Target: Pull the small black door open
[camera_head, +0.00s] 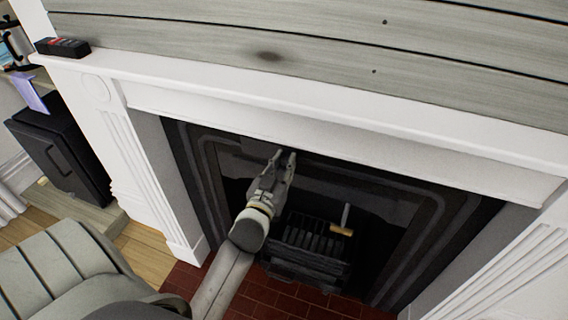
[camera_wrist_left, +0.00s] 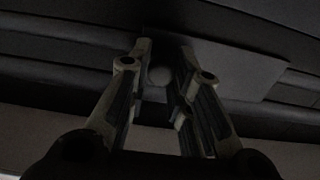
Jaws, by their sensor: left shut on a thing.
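The small black door looks like a dark flat plate (camera_wrist_left: 240,72) at the top of the fireplace opening. In the left wrist view a round knob (camera_wrist_left: 159,75) shows in front of it. My left gripper (camera_head: 284,156) is at the upper part of the black fireplace, just under the white mantel. In the left wrist view its fingers (camera_wrist_left: 164,52) are on either side of the knob, shut on it. The plate is dark, and I cannot tell whether it stands ajar. My right gripper is not in view.
A black grate (camera_head: 308,248) stands low in the fireplace, with a brass-ended tool (camera_head: 342,230) by it. The white mantel (camera_head: 300,105) runs just above my gripper. Red hearth tiles (camera_head: 262,296) lie below. A black box-like unit (camera_head: 62,150) stands at the left.

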